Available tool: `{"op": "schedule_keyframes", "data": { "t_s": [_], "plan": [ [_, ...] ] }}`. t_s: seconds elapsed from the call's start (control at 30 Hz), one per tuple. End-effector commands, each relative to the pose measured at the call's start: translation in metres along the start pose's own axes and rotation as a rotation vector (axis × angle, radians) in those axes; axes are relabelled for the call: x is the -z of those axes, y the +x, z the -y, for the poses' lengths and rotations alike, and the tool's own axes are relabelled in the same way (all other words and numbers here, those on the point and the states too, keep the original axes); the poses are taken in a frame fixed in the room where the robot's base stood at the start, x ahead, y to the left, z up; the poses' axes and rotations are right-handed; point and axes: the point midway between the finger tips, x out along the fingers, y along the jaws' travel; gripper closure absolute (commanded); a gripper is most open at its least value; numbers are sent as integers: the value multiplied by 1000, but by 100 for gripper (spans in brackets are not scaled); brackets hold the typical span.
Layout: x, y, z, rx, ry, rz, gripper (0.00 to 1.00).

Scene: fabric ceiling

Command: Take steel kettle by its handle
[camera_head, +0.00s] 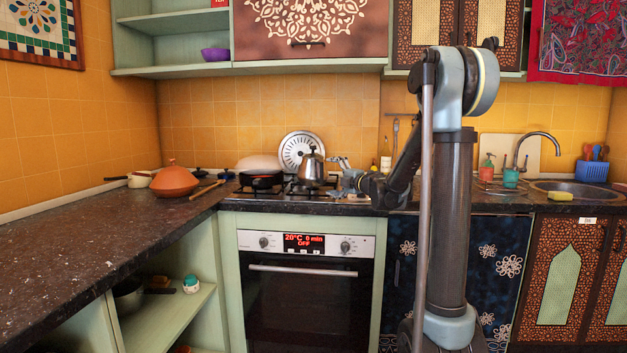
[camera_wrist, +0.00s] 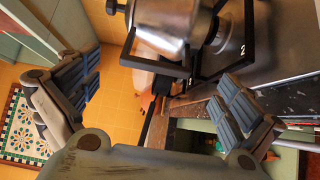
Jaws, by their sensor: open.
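The steel kettle (camera_head: 312,170) stands upright on the stove in the head view, with a dark knob on its lid. In the wrist view its shiny body (camera_wrist: 165,22) is at the top, lying sideways in the picture and partly cut off by the edge. A black angular bar that looks like its handle (camera_wrist: 155,66) juts from it toward the space between my fingers. My gripper (camera_head: 346,172) is just right of the kettle. In the wrist view my gripper (camera_wrist: 160,96) has its two ribbed fingers wide apart, with nothing held between them.
The stove's black grates (camera_wrist: 246,35) lie close under the kettle. A black pan (camera_head: 261,180) stands left of it, and a round perforated steel disc (camera_head: 300,140) leans behind. An orange tagine (camera_head: 174,181) sits on the left counter (camera_head: 95,235), which is mostly clear.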

Motion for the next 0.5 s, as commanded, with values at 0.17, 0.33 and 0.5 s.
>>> {"op": "schedule_keyframes", "data": {
  "t_s": [0.17, 0.33, 0.5],
  "plan": [
    [0, 12, 0, 0, 0, 0, 0],
    [0, 20, 0, 0, 0, 0, 0],
    [2, 42, -2, 0, 0, -1, 0]
  ]
}}
